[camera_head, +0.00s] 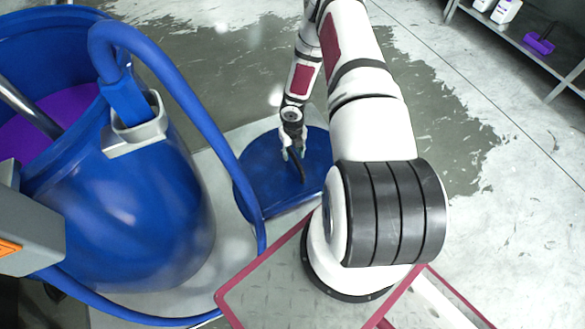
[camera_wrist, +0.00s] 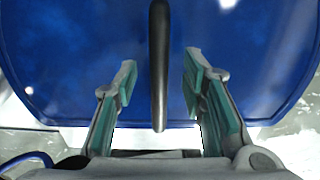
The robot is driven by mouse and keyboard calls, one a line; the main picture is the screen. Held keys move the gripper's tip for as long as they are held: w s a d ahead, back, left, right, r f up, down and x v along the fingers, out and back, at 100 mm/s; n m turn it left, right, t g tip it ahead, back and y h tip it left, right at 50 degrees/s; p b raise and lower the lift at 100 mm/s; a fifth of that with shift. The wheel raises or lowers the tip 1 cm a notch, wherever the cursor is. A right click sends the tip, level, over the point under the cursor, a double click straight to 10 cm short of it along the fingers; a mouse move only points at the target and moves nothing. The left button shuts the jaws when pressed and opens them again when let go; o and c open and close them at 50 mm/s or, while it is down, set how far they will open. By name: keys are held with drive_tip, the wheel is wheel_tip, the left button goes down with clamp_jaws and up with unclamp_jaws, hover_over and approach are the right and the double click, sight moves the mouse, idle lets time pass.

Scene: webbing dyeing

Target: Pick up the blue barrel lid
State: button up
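The blue barrel lid (camera_head: 262,172) lies flat on the floor area right of the blue barrel in the head view. It has a dark bar handle (camera_wrist: 158,60) standing on its top. In the wrist view the lid (camera_wrist: 80,60) fills most of the picture. My gripper (camera_wrist: 160,80) is open, with one finger on each side of the handle and a visible gap to it on both sides. In the head view my gripper (camera_head: 294,152) is over the lid at its handle. Whether the fingertips touch the lid is not clear.
A large blue barrel (camera_head: 130,225) with purple liquid (camera_head: 50,125) stands at the left. A thick blue hose (camera_head: 200,115) curves between barrel and lid. A shelf (camera_head: 520,40) with white bottles and a purple item (camera_head: 540,43) is at top right. Wet floor (camera_head: 225,90) lies behind.

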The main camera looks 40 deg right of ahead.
drive_tip(key=shift+f, duration=0.9)
clamp_jaws()
drive_tip(key=shift+r, duration=0.2)
